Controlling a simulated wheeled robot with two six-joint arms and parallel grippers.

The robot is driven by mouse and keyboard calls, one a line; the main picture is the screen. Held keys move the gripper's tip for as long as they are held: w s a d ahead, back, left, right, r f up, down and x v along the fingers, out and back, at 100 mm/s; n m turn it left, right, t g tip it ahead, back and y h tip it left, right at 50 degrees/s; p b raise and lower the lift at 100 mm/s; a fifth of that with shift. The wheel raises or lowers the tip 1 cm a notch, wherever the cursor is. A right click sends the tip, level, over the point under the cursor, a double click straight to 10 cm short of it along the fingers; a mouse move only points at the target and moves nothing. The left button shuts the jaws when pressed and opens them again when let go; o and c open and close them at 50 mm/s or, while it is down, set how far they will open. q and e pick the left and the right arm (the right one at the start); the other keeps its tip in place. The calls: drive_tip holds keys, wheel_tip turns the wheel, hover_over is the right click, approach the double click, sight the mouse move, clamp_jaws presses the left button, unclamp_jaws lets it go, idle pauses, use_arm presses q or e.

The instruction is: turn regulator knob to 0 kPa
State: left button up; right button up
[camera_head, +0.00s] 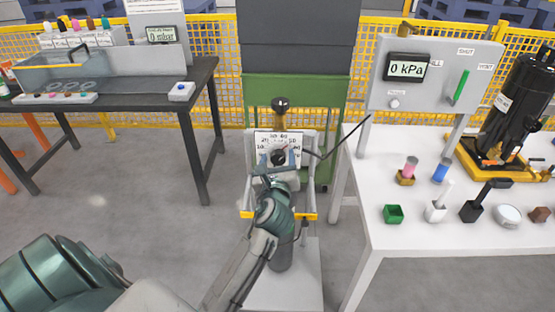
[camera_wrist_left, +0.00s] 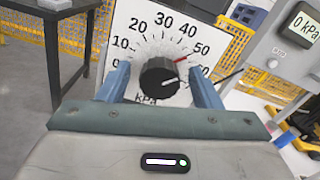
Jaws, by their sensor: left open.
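The black round regulator knob (camera_wrist_left: 158,77) sits on a white dial plate (camera_wrist_left: 135,25) numbered from 0 at lower left up past 50 at right, marked kPa. A red pointer mark at the knob's upper right points near 50. My left gripper (camera_wrist_left: 160,70) is open, with one blue finger on each side of the knob; I cannot tell whether they touch it. In the head view the left gripper (camera_head: 278,160) is in front of the dial plate (camera_head: 279,137) on its cart, and the knob (camera_head: 279,156) shows between the fingers. My right gripper is not in view.
A grey panel (camera_head: 440,55) on the white table (camera_head: 400,235) has a display (camera_head: 407,68) reading 0 kPa and a green lever (camera_head: 460,88). A thin dark rod (camera_head: 346,137) sticks out right of the dial. A black table (camera_head: 205,95) stands left.

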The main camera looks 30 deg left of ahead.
use_arm(q)
drive_tip(key=shift+c, duration=0.5)
drive_tip(key=c, duration=0.9)
